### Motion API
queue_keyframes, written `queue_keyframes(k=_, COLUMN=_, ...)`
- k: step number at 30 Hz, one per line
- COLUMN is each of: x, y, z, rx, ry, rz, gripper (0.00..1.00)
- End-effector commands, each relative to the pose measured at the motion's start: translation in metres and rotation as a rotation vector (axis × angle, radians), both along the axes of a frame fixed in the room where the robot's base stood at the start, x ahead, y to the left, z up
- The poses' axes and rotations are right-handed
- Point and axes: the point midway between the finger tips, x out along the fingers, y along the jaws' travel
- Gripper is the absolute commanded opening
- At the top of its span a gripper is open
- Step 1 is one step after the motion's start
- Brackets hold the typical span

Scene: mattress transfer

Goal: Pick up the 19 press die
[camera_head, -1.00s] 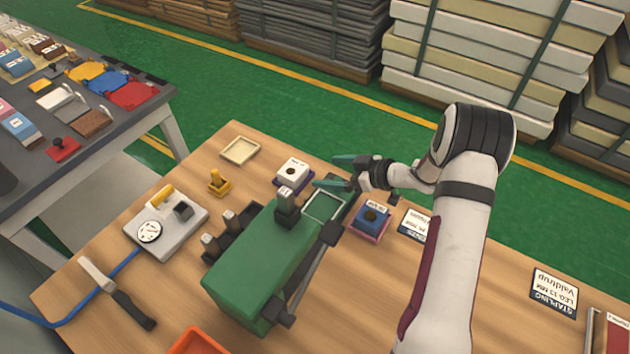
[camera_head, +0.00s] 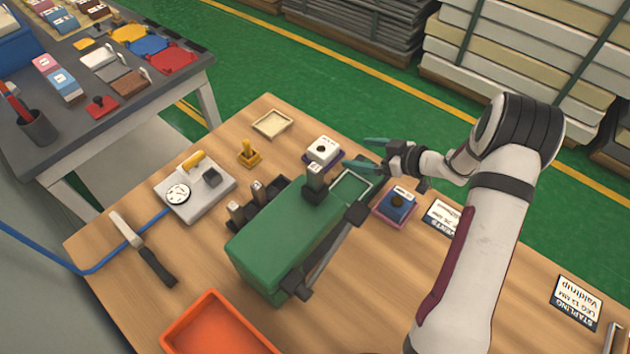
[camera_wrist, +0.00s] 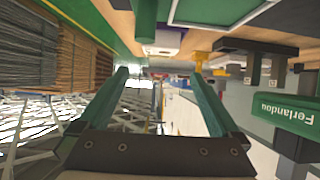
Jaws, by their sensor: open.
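Two dark upright press dies with grey tops, one (camera_head: 237,212) at the left and one (camera_head: 257,192) beside it, stand in a black rack along the far left side of the green press (camera_head: 285,240). My gripper (camera_head: 371,153) is open and empty, above the table's far edge, right of the press's far end. In the wrist view its two teal fingers (camera_wrist: 160,80) are spread with nothing between them.
Near the press are a white block on a purple pad (camera_head: 322,150), a blue block on a pink pad (camera_head: 397,203), a yellow stamp (camera_head: 249,153), a gauge box (camera_head: 195,190) and an orange tray (camera_head: 215,335). A long lever runs along the press's right side.

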Motion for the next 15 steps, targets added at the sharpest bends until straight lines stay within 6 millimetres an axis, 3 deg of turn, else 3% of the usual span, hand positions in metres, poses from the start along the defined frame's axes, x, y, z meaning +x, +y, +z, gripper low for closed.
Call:
queue_keyframes(k=1, x=0.0, y=0.0, z=0.0, rx=0.0, ry=0.0, rz=0.0, gripper=0.89)
queue_keyframes(k=5, x=0.0, y=0.0, z=0.0, rx=0.0, ry=0.0, rz=0.0, gripper=0.66)
queue_keyframes(k=13, x=0.001, y=0.001, z=0.0, rx=-0.006, ry=0.0, rz=0.002, gripper=0.65)
queue_keyframes(k=15, x=0.008, y=0.015, z=-0.002, rx=-0.072, ry=-0.007, rz=0.021, gripper=0.65)
